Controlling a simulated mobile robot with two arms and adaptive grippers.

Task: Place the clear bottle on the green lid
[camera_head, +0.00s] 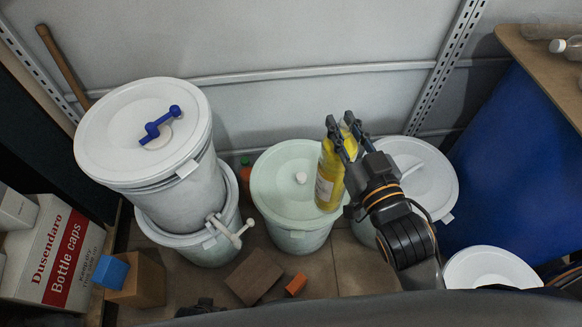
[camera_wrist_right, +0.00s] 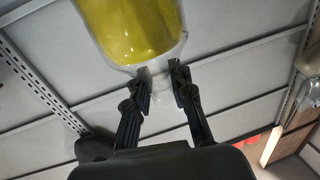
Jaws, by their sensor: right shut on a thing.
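A clear bottle (camera_head: 329,182) with yellow liquid and a pale label is in my right gripper (camera_head: 341,124). In the wrist view the bottle (camera_wrist_right: 137,32) has its neck between the fingers of the right gripper (camera_wrist_right: 161,77), which is shut on it. The bottle looks roughly upright, base down. The pale green lid (camera_head: 275,190), with a small white knob, covers a drum in the middle. The bottle overlaps the lid's right side in the head view; whether its base touches the lid cannot be told.
A white-lidded drum (camera_head: 420,178) stands right of the green one. Stacked white drums (camera_head: 105,140) with a blue handle stand left. Bricks (camera_head: 254,277) lie on the floor. Another clear bottle (camera_head: 574,47) lies on a wooden top (camera_head: 535,55) at right. A bottle-caps box (camera_head: 55,255) is lower left.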

